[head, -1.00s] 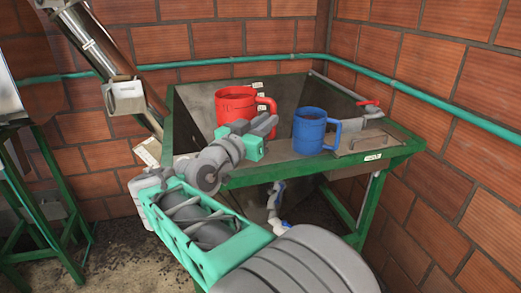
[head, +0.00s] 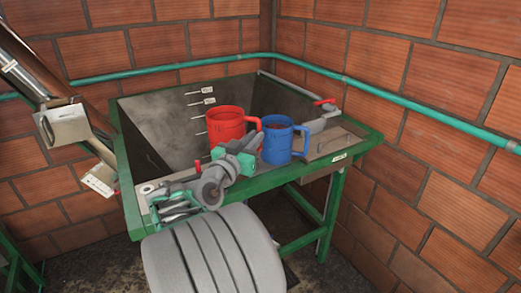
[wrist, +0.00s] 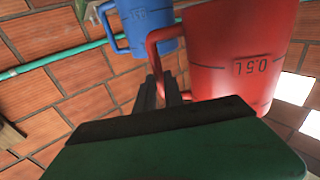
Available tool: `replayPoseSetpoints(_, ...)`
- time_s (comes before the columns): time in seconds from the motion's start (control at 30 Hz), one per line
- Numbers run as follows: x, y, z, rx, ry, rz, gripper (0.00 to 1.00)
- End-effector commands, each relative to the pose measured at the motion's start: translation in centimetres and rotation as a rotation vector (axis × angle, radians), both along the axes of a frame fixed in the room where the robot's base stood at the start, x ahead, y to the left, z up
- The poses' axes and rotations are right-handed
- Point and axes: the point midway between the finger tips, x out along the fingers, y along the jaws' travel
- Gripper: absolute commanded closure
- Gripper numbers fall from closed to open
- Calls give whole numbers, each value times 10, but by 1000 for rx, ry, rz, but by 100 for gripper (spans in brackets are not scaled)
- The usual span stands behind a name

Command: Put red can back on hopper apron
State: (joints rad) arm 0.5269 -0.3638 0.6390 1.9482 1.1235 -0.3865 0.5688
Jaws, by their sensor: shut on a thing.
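The red can (head: 224,124) is a mug-like vessel with a side handle and stands out against the open hopper (head: 148,112) in the head view. My gripper (head: 242,153) is shut on the red can, at its handle side. In the wrist view my fingers (wrist: 166,88) meet the red handle, and the red can (wrist: 238,45) shows a "0.5L" mark. The can looks upright in the head view; whether its base touches anything is hidden by my arm. The hopper apron (head: 325,146) is the flat metal strip along the front.
A blue can (head: 278,142) with a handle stands on the apron, just right of the red can and overlapping it in the picture. A red-handled valve (head: 326,103) is at the back right. A metal chute (head: 62,115) stands left. Some apron is bare right of the blue can.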

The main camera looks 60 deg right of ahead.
Motion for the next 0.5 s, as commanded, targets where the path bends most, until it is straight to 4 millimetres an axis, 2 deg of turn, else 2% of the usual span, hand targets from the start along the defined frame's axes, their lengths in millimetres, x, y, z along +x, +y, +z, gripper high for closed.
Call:
replayPoseSetpoints(0.03,-5,-8,-7,0,5,-6,100)
replayPoseSetpoints(0.27,-16,-29,-36,0,1,-5,100)
replayPoseSetpoints(0.4,-15,-28,-60,0,3,-3,100)
replayPoseSetpoints(0.5,-15,-28,-66,-3,-2,-3,100)
